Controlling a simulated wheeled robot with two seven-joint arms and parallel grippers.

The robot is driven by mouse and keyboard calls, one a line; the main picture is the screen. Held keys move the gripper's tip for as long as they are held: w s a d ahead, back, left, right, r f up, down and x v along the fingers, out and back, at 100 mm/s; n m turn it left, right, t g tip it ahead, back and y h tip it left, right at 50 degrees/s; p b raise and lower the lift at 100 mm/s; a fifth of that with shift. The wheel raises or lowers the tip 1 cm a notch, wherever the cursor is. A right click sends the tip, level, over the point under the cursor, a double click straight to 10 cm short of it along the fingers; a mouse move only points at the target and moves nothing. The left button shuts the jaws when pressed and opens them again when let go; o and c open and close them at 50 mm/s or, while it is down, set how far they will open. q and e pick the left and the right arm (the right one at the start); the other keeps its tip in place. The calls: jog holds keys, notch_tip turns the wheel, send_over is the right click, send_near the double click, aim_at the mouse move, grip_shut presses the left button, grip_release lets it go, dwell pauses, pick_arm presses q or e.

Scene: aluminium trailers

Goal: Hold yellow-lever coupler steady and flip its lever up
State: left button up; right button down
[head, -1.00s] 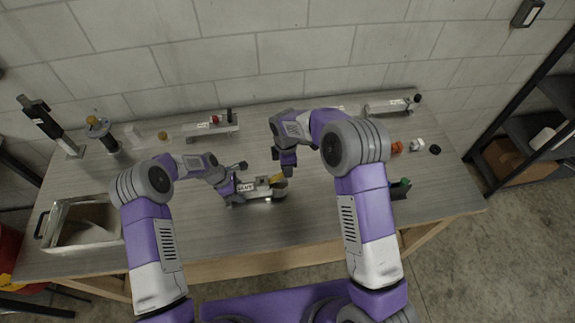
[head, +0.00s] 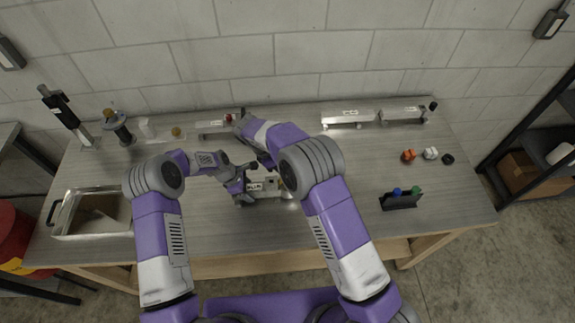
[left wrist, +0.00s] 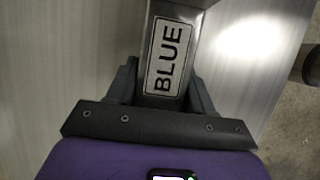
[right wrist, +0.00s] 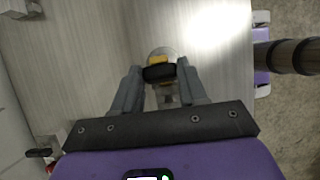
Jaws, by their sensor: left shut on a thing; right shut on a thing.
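The coupler (head: 270,188) is a grey metal piece lying along the middle of the table near its front. A plate reading BLUE shows on its body (left wrist: 164,55) in the left wrist view. My left gripper (head: 245,190) is shut on the coupler's left part. My right gripper (right wrist: 160,80) is shut on a black piece (right wrist: 160,73) at the coupler's lever end. A bit of yellow lever (right wrist: 157,60) shows just beyond that black piece. In the head view my right arm covers most of the right gripper, so the lever's angle is not clear.
A metal tray (head: 62,217) stands at the left. More couplers (head: 348,124) lie along the back. Orange, white and black knobs (head: 409,156) and a dark holder (head: 400,202) with blue and green tops are at the right.

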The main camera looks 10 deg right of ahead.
pick_arm(q)
jog(key=shift+d, duration=0.3)
pick_arm(e)
jog(key=shift+a+r, duration=0.1)
jog(key=shift+a, duration=0.55)
pick_arm(q)
jog(key=shift+d, duration=0.1)
pick_arm(e)
jog(key=shift+a, duration=0.1)
jog(key=c, duration=0.9)
grip_release()
jog(key=shift+o, duration=1.4)
jog(key=shift+d, duration=0.25)
pick_arm(q)
jog(key=shift+a, duration=0.2)
pick_arm(e)
jog(key=shift+a+r, duration=0.15)
jog(key=shift+r, duration=0.2)
pick_arm(q)
jog(key=shift+a, duration=0.1)
pick_arm(e)
jog(key=v, duration=1.1)
jog(key=shift+r, duration=0.15)
